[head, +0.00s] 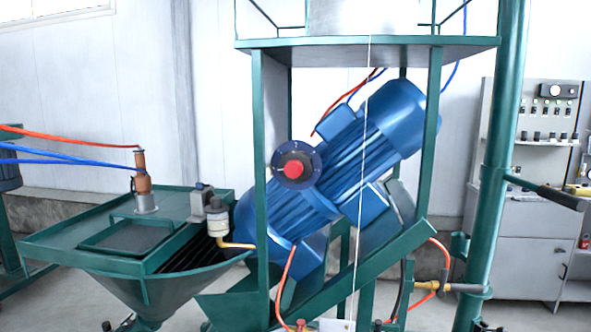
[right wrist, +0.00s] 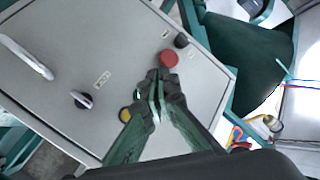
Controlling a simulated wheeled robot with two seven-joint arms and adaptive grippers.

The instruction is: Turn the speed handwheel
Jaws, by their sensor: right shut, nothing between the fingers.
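The speed handwheel (head: 283,172) is a dark blue dial with a red centre, on the side of the tilted blue motor (head: 345,170) in the head view. A green post stands just left of it. Neither gripper shows in the head view. In the right wrist view my right gripper (right wrist: 158,78) is shut and empty. Its fingertips appear in front of a grey control panel (right wrist: 60,75), just below a red button (right wrist: 168,59). I cannot tell whether they touch the panel. I cannot make out the handwheel in the right wrist view.
In the head view a green frame surrounds the motor. A green hopper (head: 140,285) stands left and a thick green pole (head: 497,170) right.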

